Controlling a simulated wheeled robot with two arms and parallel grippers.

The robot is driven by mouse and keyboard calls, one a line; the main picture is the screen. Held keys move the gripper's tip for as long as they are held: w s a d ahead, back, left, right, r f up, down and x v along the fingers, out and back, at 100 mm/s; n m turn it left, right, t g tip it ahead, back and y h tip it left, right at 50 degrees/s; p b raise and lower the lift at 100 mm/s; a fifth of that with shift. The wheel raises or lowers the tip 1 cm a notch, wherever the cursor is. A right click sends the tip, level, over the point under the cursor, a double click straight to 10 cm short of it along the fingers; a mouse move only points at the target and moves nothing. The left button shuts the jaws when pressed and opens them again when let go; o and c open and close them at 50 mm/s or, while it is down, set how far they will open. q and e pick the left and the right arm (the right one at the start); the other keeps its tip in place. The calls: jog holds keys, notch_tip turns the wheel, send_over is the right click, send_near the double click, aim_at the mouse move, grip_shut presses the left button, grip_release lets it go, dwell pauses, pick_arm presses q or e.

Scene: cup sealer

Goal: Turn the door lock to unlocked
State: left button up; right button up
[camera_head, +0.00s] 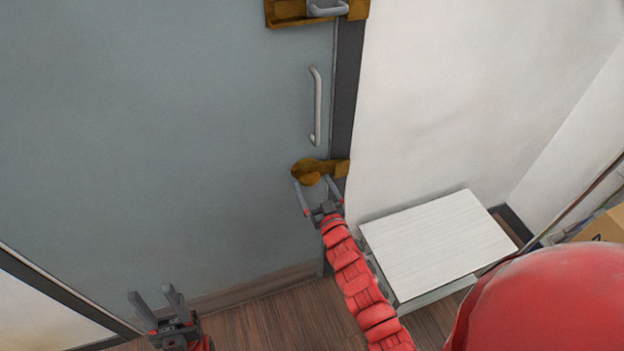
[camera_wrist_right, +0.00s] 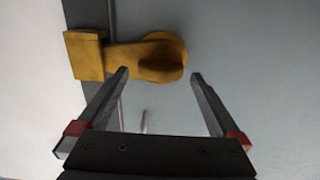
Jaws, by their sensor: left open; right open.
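The brass door lock (camera_head: 309,169) sits at the right edge of the grey-blue door (camera_head: 170,120), below the pull handle. In the right wrist view the lock (camera_wrist_right: 150,52) shows a round plate with a knob and an arm reaching a block on the frame. My right gripper (camera_head: 315,186) is open just in front of the lock. Its fingers (camera_wrist_right: 160,75) are spread on both sides of the knob, and I cannot tell whether they touch it. My left gripper (camera_head: 155,299) is open and empty at the lower left, away from the door lock.
A grey pull handle (camera_head: 316,105) is on the door above the lock. A brass latch with a grey loop (camera_head: 328,9) is at the top. A white-topped small table (camera_head: 437,242) stands right of my right arm. The wooden floor (camera_head: 262,322) is clear between my arms.

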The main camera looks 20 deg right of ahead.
jog(key=shift+w, duration=0.85)
jog(key=shift+c, duration=0.2)
grip_shut()
